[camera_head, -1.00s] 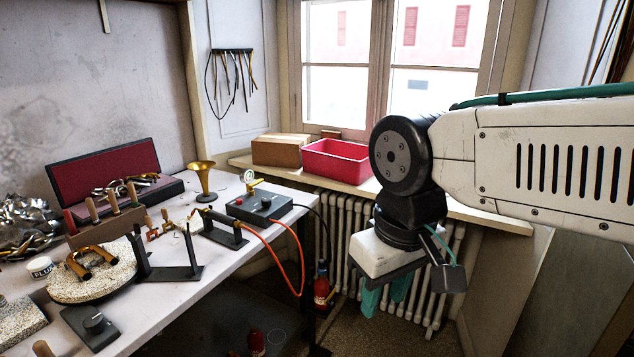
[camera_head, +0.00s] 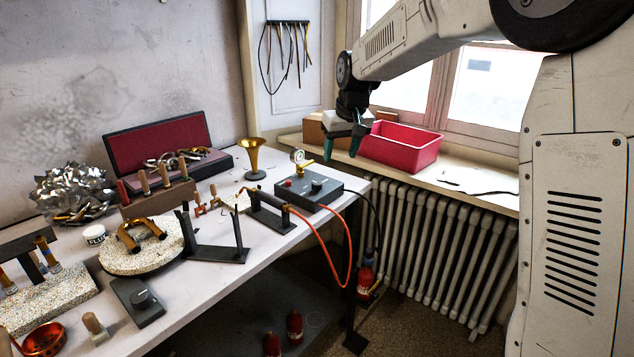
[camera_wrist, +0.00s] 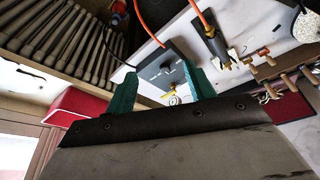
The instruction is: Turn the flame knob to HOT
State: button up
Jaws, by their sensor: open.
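A dark grey control box (camera_head: 308,194) stands near the right end of the workbench. On its top are a black knob (camera_head: 317,185), a red button (camera_head: 288,183) and a brass-fitted gauge (camera_head: 298,157). No HOT marking is readable.
An orange hose (camera_head: 338,250) hangs off the bench edge. A red bin (camera_head: 400,148) and cardboard box (camera_head: 314,132) sit on the sill behind. Radiator (camera_head: 440,250) below.

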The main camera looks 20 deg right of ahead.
send_near(317, 183)
jog(key=shift+t, duration=0.4)
jog(key=x, duration=0.9)
jog(key=shift+s+f, duration=0.15)
jog(key=shift+s, duration=0.05)
jog(key=c, duration=1)
